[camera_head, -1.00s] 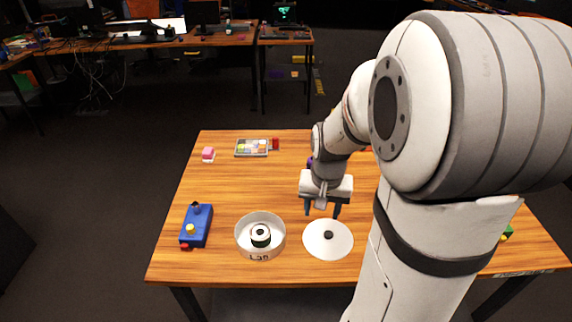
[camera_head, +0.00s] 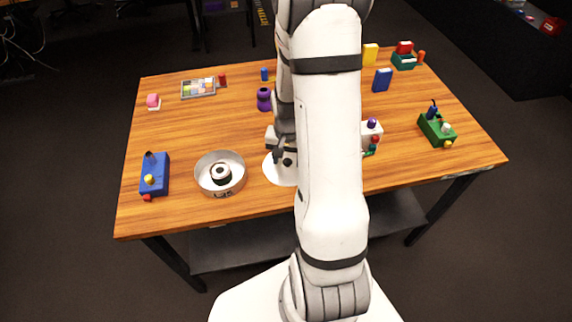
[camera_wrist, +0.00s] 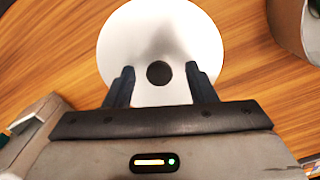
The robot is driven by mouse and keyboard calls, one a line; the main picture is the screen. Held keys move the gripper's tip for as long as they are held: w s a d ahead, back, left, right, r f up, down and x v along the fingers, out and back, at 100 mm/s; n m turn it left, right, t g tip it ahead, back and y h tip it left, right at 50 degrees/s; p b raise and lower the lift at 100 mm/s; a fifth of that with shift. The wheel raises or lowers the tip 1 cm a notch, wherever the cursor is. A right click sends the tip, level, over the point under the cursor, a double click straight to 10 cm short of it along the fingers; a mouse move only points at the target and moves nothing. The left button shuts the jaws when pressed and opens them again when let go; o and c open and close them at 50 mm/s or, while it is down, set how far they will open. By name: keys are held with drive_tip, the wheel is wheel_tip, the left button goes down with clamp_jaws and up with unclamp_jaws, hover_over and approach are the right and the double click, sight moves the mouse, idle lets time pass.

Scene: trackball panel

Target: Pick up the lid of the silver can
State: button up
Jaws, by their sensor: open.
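The lid (camera_wrist: 160,40) is a flat white disc with a dark round knob (camera_wrist: 159,73) at its centre. It lies on the wooden table beside the can; in the head view the lid (camera_head: 274,172) is partly hidden by my arm. The open silver can (camera_head: 220,186) stands just left of the lid, with a dark and white round item inside it. My gripper (camera_wrist: 160,86) is open over the lid. Its two fingers are on either side of the knob in the wrist view, apart from it. The remaining height above the knob is hard to tell.
A blue box with knobs (camera_head: 154,175) stands at the left edge. A purple object (camera_head: 264,99) stands behind the lid. A white box with a purple knob (camera_head: 371,133) is right of my arm, and a green box (camera_head: 437,130) is farther right.

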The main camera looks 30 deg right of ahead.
drive_tip(key=shift+f, duration=0.1)
drive_tip(key=c, duration=1.1)
